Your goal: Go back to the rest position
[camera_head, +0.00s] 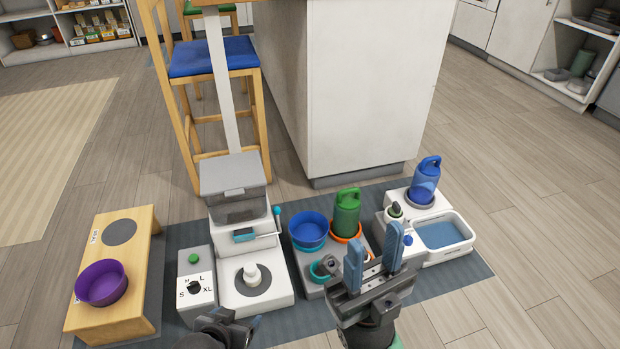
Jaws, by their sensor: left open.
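My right gripper (374,255) points up at the lower middle, in front of the grey tray. Its two blue-padded fingers are spread apart, with nothing visible between them. It hides part of the tray and of the small teal cup (322,269). My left gripper (236,323) is low at the bottom edge, in front of the white dispenser base, and is partly cut off. It is open, and I see nothing held in it.
A wooden stand (135,290) with a purple bowl (101,283) is at left. A dispenser with a grey bin (235,188) and a dial box (196,287) stand on the dark mat. A blue bowl (309,231), green bottle (346,212) and blue bottle (424,180) are behind. Floor at right is clear.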

